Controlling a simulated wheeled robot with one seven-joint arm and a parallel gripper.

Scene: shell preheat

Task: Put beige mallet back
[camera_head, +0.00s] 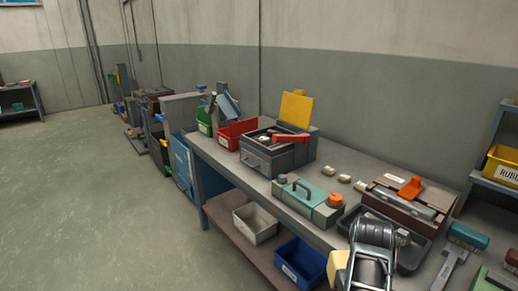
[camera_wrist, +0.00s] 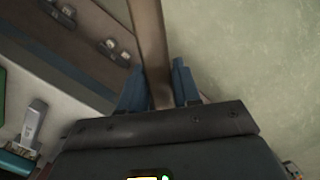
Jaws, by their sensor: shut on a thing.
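The beige mallet shows in the head view as a pale beige block (camera_head: 338,267), apparently its head, beside my arm at the bottom, in front of the table's near edge. In the wrist view a long brown handle (camera_wrist: 149,45) runs up from between the blue fingers of my gripper (camera_wrist: 158,82). My gripper is shut on this handle. The mallet head is not visible in the wrist view. My arm hides part of the mallet in the head view, and I cannot make out an empty place for it.
The workbench (camera_head: 352,163) carries a grey box with a red handle, a teal case (camera_head: 305,199), a black tray (camera_head: 408,258) and a brown toolbox (camera_head: 410,200). White (camera_head: 255,222) and blue (camera_head: 300,262) bins stand on its lower shelf. The floor at left is clear.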

